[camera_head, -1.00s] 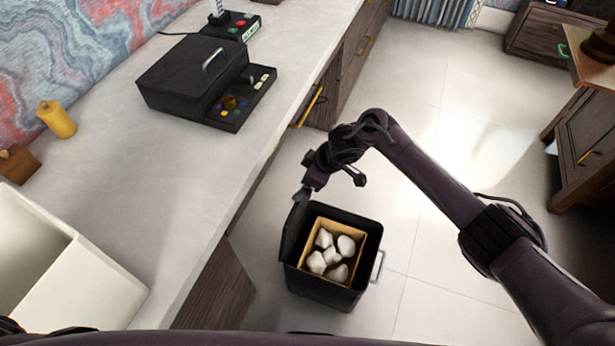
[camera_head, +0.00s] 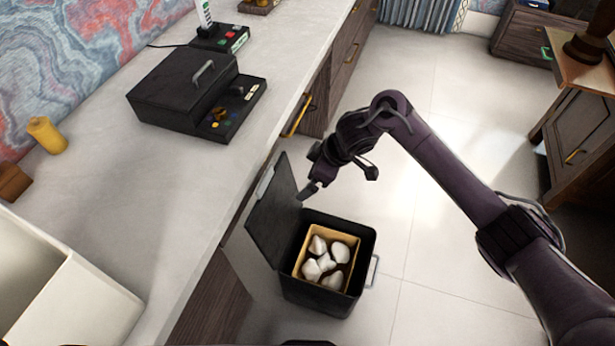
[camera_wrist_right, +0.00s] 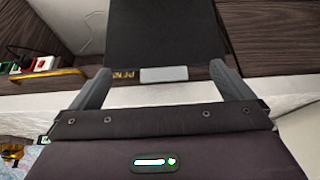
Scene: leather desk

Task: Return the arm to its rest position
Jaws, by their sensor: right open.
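My right arm (camera_head: 440,170) comes in from the right in the head view. Its gripper (camera_head: 340,181) hangs above a black lidded bin (camera_head: 357,268) on the floor. In the right wrist view the gripper (camera_wrist_right: 158,85) has its two grey fingers wide apart, with nothing between them touching. The bin's black lid (camera_head: 272,215) stands open, leaning toward the desk, and its dark panel also shows ahead of the fingers in the wrist view (camera_wrist_right: 165,32). A wooden-rimmed box with several white crumpled lumps (camera_head: 318,245) sits inside the bin. My left gripper is not in view.
A pale desk (camera_head: 150,200) runs along the left, bearing a black box device (camera_head: 180,85), a yellow bottle (camera_head: 46,135) and a white open container (camera_head: 85,300). A wooden cabinet (camera_head: 575,135) stands at the right.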

